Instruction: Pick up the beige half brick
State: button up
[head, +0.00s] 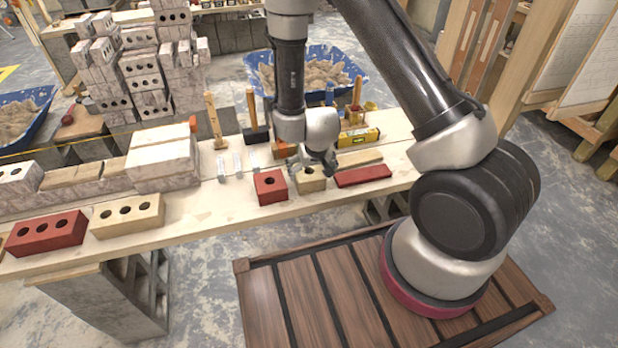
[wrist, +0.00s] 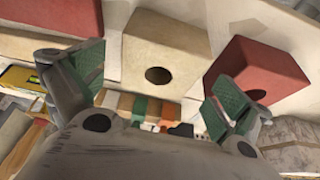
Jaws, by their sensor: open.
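The beige half brick (head: 310,180) is a short block with one round hole, lying on the plank table between a red half brick (head: 270,187) on its left and a flat red brick (head: 362,176) on its right. My gripper (head: 312,160) is open just above and behind it, hiding part of its top. In the wrist view the beige half brick (wrist: 165,45) shows its hole between and beyond my open fingertips (wrist: 155,88). The red half brick (wrist: 262,75) is close to the right finger. Nothing is between the fingers that I can see held.
A red three-hole brick (head: 46,233) and a beige three-hole brick (head: 127,215) lie on the table (head: 205,225) at the left. Grey bricks are stacked at the back left.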

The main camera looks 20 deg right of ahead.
aim_at(310, 173)
jog(key=x, duration=0.5)
jog(key=shift+f, duration=0.15)
jog(key=c, duration=1.6)
